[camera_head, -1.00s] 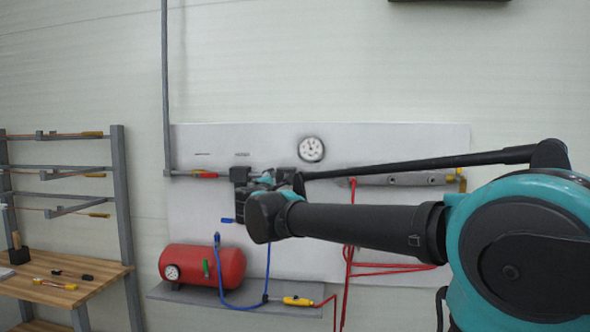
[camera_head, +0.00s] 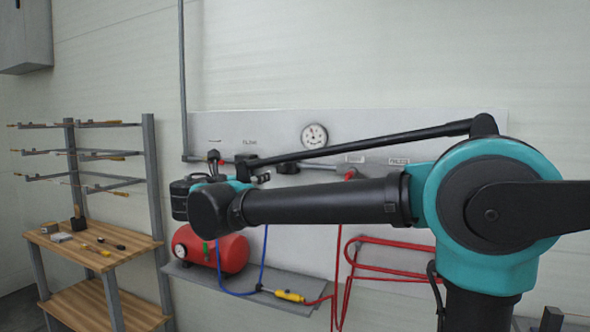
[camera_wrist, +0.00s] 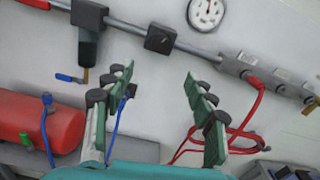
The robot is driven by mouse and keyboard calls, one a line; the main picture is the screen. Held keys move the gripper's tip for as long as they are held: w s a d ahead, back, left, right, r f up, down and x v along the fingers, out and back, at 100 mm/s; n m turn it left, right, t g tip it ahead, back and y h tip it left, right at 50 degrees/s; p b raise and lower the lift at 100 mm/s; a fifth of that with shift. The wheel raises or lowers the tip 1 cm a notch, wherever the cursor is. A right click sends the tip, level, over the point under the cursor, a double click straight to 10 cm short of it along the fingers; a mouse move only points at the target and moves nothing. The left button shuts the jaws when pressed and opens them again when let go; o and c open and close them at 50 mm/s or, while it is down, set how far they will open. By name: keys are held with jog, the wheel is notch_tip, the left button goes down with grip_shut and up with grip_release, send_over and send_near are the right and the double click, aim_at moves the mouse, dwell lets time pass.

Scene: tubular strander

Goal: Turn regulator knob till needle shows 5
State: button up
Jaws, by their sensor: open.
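A round white gauge (camera_head: 314,135) is on the wall panel; its needle points roughly up, but the numbers are too small to read. In the wrist view the gauge (camera_wrist: 206,10) is at the top edge, partly cut off. A square black regulator block with a round knob face (camera_wrist: 160,39) sits on the grey pipe below and left of the gauge; in the head view it (camera_head: 288,167) is partly behind my arm. My gripper (camera_wrist: 159,75) is open and empty, its fingers spread below the regulator in the picture, apart from it. My arm hides the fingers in the head view.
A black filter (camera_wrist: 88,42) with a blue drain lever hangs left of the regulator. A red tank (camera_head: 215,252) stands on a grey shelf (camera_head: 200,280) below. Blue and red hoses (camera_head: 375,262) hang by the panel. A wooden workbench (camera_head: 85,255) is at left.

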jog(key=x, duration=1.7)
jog(key=shift+w, duration=0.15)
jog(key=c, duration=1.2)
jog(key=shift+o, duration=0.2)
jog(key=shift+m, duration=0.5)
jog(key=o, duration=1.2)
jog(key=shift+c, duration=0.2)
